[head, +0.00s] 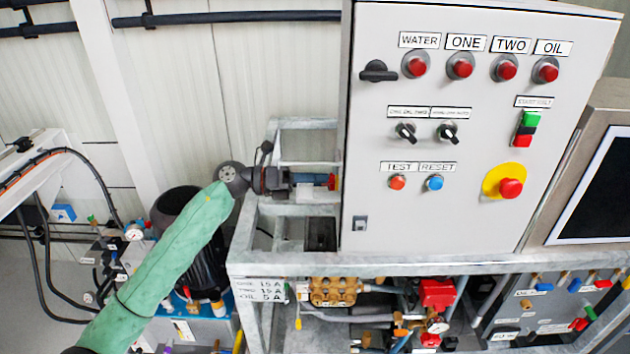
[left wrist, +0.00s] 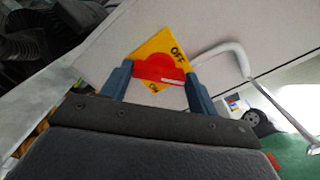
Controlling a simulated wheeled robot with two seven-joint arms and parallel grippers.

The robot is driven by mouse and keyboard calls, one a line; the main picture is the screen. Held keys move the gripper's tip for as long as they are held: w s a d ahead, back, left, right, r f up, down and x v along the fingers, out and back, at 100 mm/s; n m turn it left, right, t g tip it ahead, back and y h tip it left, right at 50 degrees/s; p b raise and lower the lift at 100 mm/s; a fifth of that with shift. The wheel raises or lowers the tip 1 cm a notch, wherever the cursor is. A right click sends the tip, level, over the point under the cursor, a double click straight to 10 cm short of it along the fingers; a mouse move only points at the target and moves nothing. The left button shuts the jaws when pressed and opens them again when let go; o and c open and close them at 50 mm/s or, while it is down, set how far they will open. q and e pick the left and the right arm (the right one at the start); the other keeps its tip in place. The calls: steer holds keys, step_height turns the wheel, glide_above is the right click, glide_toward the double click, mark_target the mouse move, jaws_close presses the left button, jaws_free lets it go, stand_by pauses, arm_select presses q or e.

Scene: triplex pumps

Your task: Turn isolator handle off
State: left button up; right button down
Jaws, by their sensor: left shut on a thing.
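The isolator handle (left wrist: 158,68) is red and sits on a yellow plate (left wrist: 150,45) marked OFF at its upper right, with a second, smaller label at its lower corner. My left gripper (left wrist: 160,76) is shut on the handle, one blue finger on each side of it. In the head view, my left gripper (head: 318,181) reaches the left side of the grey control cabinet (head: 460,215), where a bit of the red handle (head: 333,182) shows. The plate is mostly hidden there. Which label the handle points to is unclear. My right gripper is not in view.
A metal frame (head: 300,262) carries the cabinet, with pump parts and a red valve block (head: 437,292) below. A black motor (head: 180,215) stands behind my green-sleeved left arm. A bent pale bar (left wrist: 225,52) is right of the handle in the wrist view.

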arm_select(q)
steer(key=shift+w+n+p, duration=0.1)
steer(key=shift+n+p, duration=2.05)
steer(key=shift+n, duration=2.75)
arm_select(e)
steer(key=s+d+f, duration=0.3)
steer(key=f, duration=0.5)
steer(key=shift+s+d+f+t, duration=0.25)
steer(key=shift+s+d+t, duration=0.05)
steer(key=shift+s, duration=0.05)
arm_select(q)
steer(key=o, duration=1)
steer(key=shift+f, duration=0.1)
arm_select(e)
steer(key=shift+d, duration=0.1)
arm_select(q)
steer(key=shift+a, duration=0.15)
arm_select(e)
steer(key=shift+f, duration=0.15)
